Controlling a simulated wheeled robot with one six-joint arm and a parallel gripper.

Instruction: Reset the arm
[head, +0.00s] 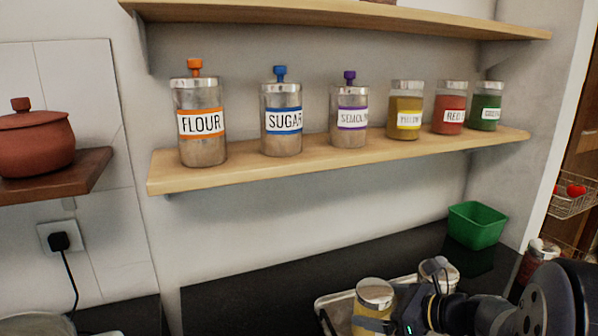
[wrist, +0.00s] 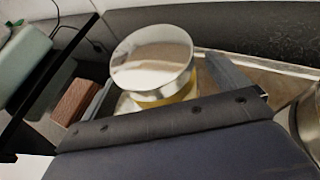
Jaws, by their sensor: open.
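My gripper (wrist: 165,85) is open in the wrist view, with one finger on each side of a silver-lidded jar (wrist: 155,55). In the head view my arm reaches in from the lower right, and my gripper (head: 385,322) is at the same jar (head: 374,290), which has yellow contents. The jar stands upright at a metal tray (head: 330,303) on the dark counter. Whether the fingers touch the jar I cannot tell. My gripper hides the jar's lower part.
A second lidded jar (head: 440,272) stands close behind my arm. A green bin (head: 477,225) is at the back right. The wooden shelf (head: 250,172) above holds several labelled jars. A clay pot (head: 36,145) sits at left. The counter (head: 250,300) left of the tray is clear.

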